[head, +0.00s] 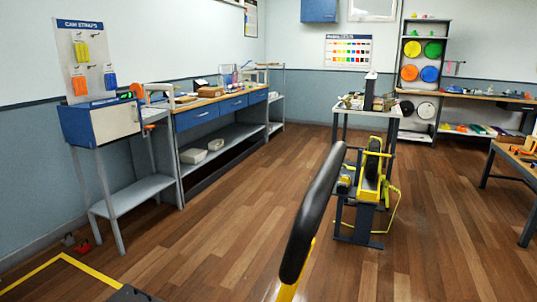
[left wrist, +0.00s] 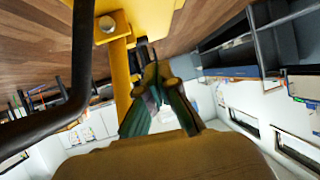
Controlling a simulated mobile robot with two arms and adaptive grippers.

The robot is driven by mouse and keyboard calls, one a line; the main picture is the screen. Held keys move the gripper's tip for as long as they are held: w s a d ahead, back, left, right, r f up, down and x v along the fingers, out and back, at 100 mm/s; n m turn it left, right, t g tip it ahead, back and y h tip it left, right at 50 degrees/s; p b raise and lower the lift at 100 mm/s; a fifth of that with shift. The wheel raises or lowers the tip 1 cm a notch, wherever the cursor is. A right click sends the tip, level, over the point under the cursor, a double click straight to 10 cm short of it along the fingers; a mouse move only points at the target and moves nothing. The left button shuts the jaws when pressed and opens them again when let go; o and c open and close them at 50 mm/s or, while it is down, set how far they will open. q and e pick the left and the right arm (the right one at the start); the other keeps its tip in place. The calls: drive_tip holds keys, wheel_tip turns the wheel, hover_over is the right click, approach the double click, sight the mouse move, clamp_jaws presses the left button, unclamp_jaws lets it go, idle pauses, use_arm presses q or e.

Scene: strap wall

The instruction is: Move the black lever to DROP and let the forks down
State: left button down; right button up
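In the head view a thick black handle grip (head: 312,215) on a yellow shaft (head: 287,292) rises close in front of me, tilted. The left wrist view is turned over and shows a yellow bracket with a bolt (left wrist: 107,24) and a curved black bar (left wrist: 80,75) at the left. My left gripper (left wrist: 154,78) has its dark green fingers close to the yellow metal. A small dark part shows around the fingertips; I cannot tell whether it is the black lever or whether it is held. The lever's position and the forks cannot be made out. My right gripper is not in view.
A small grey table (head: 365,114) with yellow-and-black equipment (head: 370,170) stands ahead. A blue-drawer workbench (head: 215,113) and a blue-and-white cabinet (head: 100,122) line the left wall. Another bench (head: 515,160) is at the right. Yellow floor tape (head: 85,268) lies lower left. Wood floor between is clear.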

use_arm(q)
drive_tip(key=s+a+f+g+y+p, duration=0.1)
drive_tip(key=s+a+f+g+p, duration=0.2)
drive_tip(key=s, duration=1)
drive_tip(key=s+a+f+g+y+p, duration=0.1)
drive_tip(key=s+a+f+g+p, duration=0.2)
drive_tip(key=s, duration=1.1)
drive_tip(key=s+a+f+g+p, duration=0.3)
drive_tip(key=s+f+g+p, duration=0.1)
drive_tip(key=s, duration=1)
drive_tip(key=shift+f+n+g+y+p, duration=0.3)
drive_tip(key=shift+f+g+y+p, duration=0.1)
drive_tip(key=shift+f+g, duration=0.4)
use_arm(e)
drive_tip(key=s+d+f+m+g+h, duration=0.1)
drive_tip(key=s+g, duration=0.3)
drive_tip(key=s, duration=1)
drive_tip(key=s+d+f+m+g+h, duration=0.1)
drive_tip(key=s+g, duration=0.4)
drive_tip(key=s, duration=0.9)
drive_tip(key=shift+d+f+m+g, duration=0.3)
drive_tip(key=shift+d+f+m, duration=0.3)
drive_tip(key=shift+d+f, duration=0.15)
